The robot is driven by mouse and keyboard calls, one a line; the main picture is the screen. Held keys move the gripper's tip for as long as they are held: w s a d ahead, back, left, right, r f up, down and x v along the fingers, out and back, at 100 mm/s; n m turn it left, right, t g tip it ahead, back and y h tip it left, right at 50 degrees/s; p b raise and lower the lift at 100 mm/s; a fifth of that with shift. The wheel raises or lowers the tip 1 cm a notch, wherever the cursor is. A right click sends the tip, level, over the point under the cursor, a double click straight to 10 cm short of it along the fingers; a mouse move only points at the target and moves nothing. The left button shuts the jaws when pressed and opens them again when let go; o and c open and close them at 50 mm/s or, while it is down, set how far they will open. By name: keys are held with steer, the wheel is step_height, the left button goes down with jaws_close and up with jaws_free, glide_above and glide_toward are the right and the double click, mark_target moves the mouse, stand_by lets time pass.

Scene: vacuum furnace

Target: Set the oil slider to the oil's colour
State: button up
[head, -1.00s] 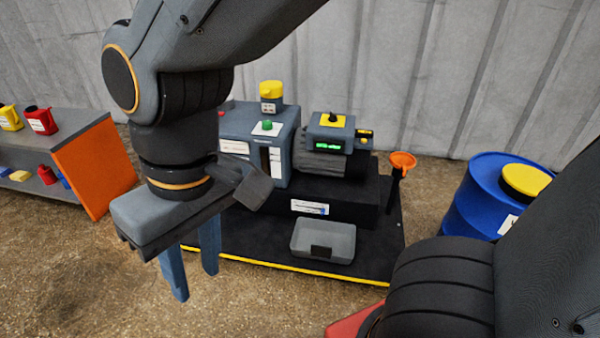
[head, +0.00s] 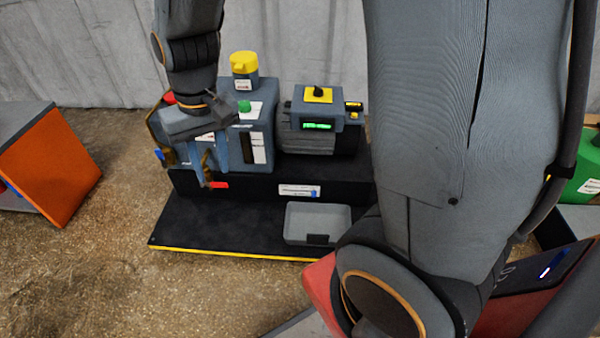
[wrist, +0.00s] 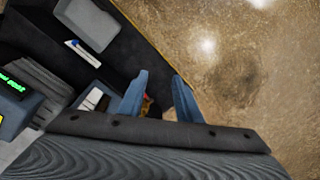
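The grey-blue pump housing (head: 258,125) stands on a black base. Its front has a dark upright window (head: 248,148) beside a white strip (head: 260,148). Both also show in part in the wrist view, with a white strip (wrist: 93,98) left of the fingers. I cannot make out a slider knob or the oil's colour. My gripper (head: 208,170) points down in front of the housing's left part, left of the window. In the wrist view my gripper (wrist: 160,75) has its two blue fingers apart with nothing held. It hides part of the housing's left front.
A grey tray (head: 318,222) lies on the black platform. A motor with a green display (head: 318,126) stands right of the housing. A yellow-capped bottle (head: 244,70) stands on top. A red piece (head: 219,185) sits below my gripper. An orange-sided shelf (head: 50,165) is far left.

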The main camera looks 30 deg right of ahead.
steer(key=w+d+f+m, duration=0.2)
steer(key=w+d+f, duration=0.35)
steer(key=d, duration=0.25)
steer(key=m+p, duration=0.2)
steer(key=m, duration=0.4)
glide_toward(314, 193)
steer(key=shift+w+a+f+h, duration=0.1)
steer(key=shift+w+a+h, duration=0.1)
steer(key=shift+a+h, duration=0.15)
steer(key=shift+d+f, duration=0.1)
steer(key=shift+f, duration=0.25)
step_height(314, 193, down, 7)
steer(key=b, duration=0.3)
steer(key=shift+f, duration=0.1)
jaws_close()
